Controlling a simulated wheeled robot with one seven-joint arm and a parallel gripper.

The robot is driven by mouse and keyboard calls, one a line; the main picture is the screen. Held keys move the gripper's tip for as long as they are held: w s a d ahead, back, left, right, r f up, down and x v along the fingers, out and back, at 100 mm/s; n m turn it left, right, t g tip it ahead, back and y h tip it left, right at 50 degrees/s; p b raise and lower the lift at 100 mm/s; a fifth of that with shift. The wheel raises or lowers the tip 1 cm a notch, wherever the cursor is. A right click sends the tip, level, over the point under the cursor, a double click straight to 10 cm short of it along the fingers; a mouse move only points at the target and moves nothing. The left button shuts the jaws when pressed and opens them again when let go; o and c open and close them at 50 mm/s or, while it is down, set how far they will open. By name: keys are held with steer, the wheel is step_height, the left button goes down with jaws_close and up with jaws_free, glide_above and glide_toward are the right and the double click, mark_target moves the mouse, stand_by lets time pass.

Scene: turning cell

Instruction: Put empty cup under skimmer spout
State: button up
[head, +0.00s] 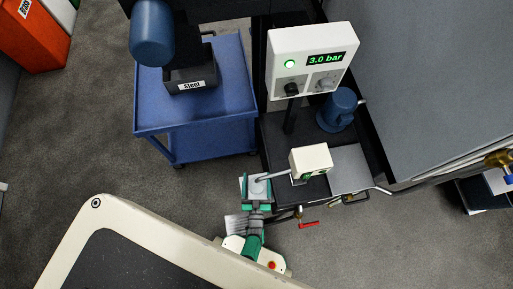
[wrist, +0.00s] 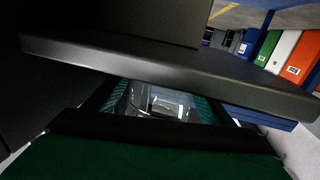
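The skimmer is a small white box (head: 311,160) on the dark top of a stand in the head view. Its thin grey spout (head: 273,176) reaches out left past the stand's edge. My gripper (head: 257,188) is at the spout's end, with green fingers on both sides of a clear cup (head: 258,184). The wrist view also shows the clear cup (wrist: 158,102) between the two textured green pads, which appear to touch its sides. The spout's end appears over the cup from above; the height gap and the cup's inside cannot be told.
A dark slab (wrist: 170,72) crosses close in front of the cup in the wrist view. A red-handled valve (head: 308,225) hangs near my gripper. A white pressure panel (head: 310,58) rises behind the skimmer.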

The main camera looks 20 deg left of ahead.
steer(key=shift+s+r, duration=0.1)
stand_by(0.3)
steer(key=v, duration=1)
steer(key=shift+s+d, duration=0.1)
steer(key=shift+s, duration=0.15)
steer(key=s+d+r+m+h, duration=0.1)
steer(key=s+d+r+h, duration=0.15)
steer(key=r, duration=0.45)
steer(key=s+d+r+m+h, duration=0.15)
steer(key=d+r, duration=0.25)
steer(key=r, duration=0.4)
step_height(320, 180, up, 27)
steer(key=s+d+m+g+h, duration=0.1)
steer(key=s+m+h, duration=0.1)
steer(key=h, duration=0.1)
steer(key=shift+d+f, duration=0.25)
steer(key=shift+d, duration=0.15)
steer(key=shift+s+m, duration=0.2)
steer(key=shift+m, duration=0.05)
